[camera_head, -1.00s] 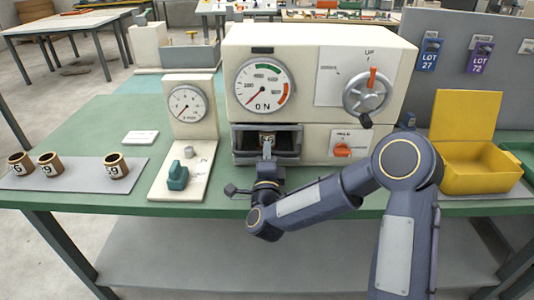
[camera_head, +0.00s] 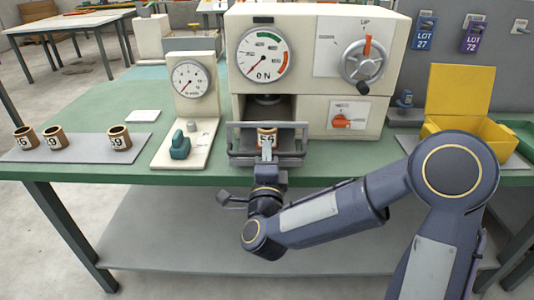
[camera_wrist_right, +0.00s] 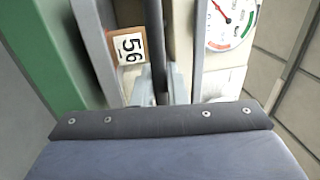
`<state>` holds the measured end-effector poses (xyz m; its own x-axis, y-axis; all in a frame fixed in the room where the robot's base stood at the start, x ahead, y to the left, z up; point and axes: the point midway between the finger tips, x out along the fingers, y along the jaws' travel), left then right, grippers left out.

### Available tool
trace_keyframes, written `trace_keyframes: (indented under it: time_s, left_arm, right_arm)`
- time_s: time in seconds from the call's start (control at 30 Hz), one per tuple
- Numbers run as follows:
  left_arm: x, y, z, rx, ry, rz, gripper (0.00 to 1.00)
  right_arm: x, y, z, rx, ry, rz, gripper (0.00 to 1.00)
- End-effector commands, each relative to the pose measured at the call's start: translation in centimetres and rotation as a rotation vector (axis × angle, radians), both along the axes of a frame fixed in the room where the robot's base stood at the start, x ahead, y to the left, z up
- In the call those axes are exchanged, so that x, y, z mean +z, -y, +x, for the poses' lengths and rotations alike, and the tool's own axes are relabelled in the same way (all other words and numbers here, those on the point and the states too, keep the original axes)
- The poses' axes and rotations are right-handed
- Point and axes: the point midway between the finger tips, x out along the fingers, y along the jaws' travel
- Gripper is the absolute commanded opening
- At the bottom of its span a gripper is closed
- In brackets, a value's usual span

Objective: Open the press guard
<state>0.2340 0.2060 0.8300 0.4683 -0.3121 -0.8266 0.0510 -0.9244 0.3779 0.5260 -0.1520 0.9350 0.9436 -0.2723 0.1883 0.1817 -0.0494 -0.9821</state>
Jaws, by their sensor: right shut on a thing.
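The press (camera_head: 310,20) is a cream cabinet with a dial, a red-handled wheel and an open front bay. Its grey guard frame (camera_head: 238,158) stands out in front of the bay, towards me. A brown cup (camera_head: 267,133) with a white label sits inside the frame. In the right wrist view the cup's label (camera_wrist_right: 131,48) reads 56. My right gripper (camera_head: 267,152) is shut on the guard's front, at the middle. Its fingers also show in the right wrist view (camera_wrist_right: 160,88). The exact grip is partly hidden. My left gripper is out of view.
A small gauge stand (camera_head: 188,87) with a teal knob is left of the press. Several numbered cups stand on a grey mat (camera_head: 85,150) further left. A yellow open box (camera_head: 460,95) is at the right, partly behind my right arm.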

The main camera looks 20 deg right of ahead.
Motion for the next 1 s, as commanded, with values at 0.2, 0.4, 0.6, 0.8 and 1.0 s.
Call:
trace_keyframes:
  time_s: [0.2, 0.4, 0.6, 0.8, 1.0]
  left_arm:
    - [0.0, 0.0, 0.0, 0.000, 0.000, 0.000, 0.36]
    - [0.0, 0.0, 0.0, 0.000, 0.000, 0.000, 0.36]
    - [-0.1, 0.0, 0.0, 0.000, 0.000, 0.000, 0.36]
    - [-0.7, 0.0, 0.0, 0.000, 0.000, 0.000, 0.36]
    - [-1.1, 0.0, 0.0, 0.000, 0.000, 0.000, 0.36]
  right_arm:
    - [0.0, -0.1, 0.0, 0.004, -0.001, 0.000, 0.24]
    - [0.0, 0.0, 0.0, 0.002, -0.001, 0.000, 0.30]
    - [-0.2, -0.3, -0.5, 0.003, -0.001, 0.000, 0.30]
    - [-0.8, -1.2, -3.5, 0.008, 0.000, -0.001, 0.30]
    - [-1.4, -2.0, -6.3, 0.007, 0.000, 0.000, 0.30]
